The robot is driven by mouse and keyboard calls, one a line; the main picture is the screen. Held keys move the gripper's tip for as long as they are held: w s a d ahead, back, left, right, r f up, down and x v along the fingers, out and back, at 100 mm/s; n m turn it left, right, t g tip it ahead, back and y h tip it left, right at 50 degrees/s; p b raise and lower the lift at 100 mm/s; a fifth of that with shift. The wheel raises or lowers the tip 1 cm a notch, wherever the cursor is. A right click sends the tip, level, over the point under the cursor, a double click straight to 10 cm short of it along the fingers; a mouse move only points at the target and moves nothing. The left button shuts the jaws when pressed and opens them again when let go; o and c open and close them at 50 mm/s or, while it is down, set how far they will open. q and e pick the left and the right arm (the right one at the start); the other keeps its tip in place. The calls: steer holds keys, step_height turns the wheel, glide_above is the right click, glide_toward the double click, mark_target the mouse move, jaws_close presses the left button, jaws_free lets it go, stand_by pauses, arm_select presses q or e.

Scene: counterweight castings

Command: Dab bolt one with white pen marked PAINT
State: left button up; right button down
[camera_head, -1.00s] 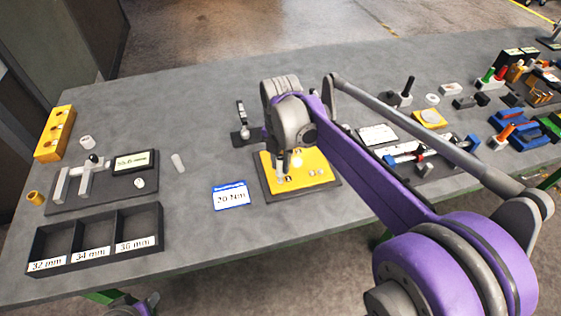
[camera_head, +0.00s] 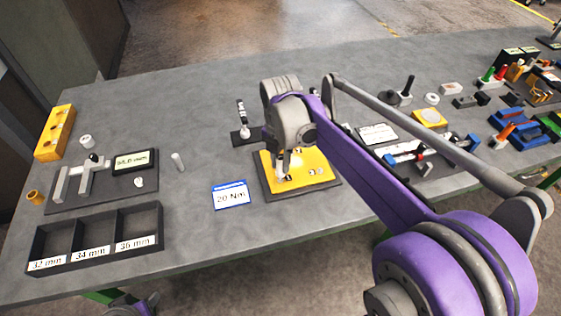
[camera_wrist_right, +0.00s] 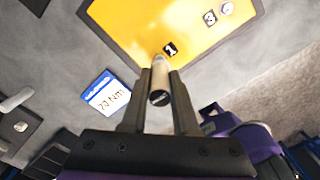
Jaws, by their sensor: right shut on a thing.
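My right gripper (camera_head: 284,168) is over the yellow plate (camera_head: 318,170) on the bench. In the right wrist view the gripper (camera_wrist_right: 159,85) is shut on a pale, whitish pen (camera_wrist_right: 160,80), held lengthwise between the fingers with its dark end towards the camera. The pen's far end is at the plate by the label 1 (camera_wrist_right: 170,48). Bolt one is hidden behind the pen, and I cannot tell whether the tip touches it. No PAINT lettering is readable. A bolt (camera_wrist_right: 227,8) shows beside the label 3 (camera_wrist_right: 210,18).
A black-and-white pen-like item (camera_head: 241,112) stands in a dark holder left of my arm. A 20 Nm card (camera_head: 231,195) lies left of the plate. A black three-compartment tray (camera_head: 98,222) is at front left. Several tools crowd the right.

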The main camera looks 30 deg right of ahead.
stand_by(0.4)
steer(key=shift+r+p, duration=1.55)
steer(key=shift+r, duration=1.45)
arm_select(q)
steer(key=r, duration=0.1)
steer(key=w+r, duration=0.1)
steer(key=r, duration=0.1)
steer(key=w+r, duration=0.1)
steer(key=shift+r, duration=0.2)
